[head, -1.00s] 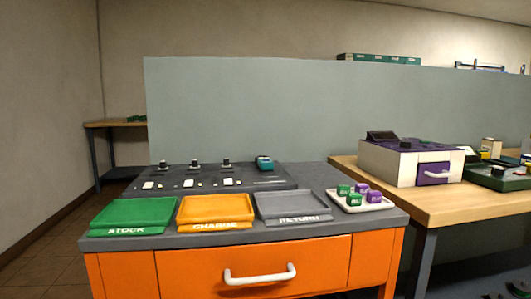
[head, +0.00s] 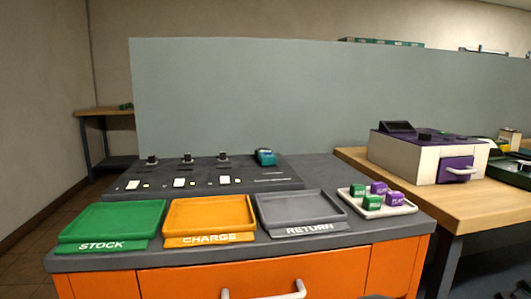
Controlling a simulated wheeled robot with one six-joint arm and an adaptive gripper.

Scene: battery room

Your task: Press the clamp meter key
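A dark control panel (head: 205,176) lies on the back of the grey-topped orange bench. It has several black knobs along its back edge and several white keys (head: 179,183) with small yellowish marks beside them. A small teal device (head: 265,157) stands at the panel's back right; it may be the clamp meter, but it is too small to tell. No key labelled for a clamp meter is readable. My gripper is not in view.
A green STOCK tray (head: 110,222), an orange CHARGE tray (head: 209,216) and a grey RETURN tray (head: 298,208) line the bench front, all empty. A white tray (head: 380,212) holds green and purple blocks. A white-and-purple machine (head: 428,156) stands on the wooden table at right.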

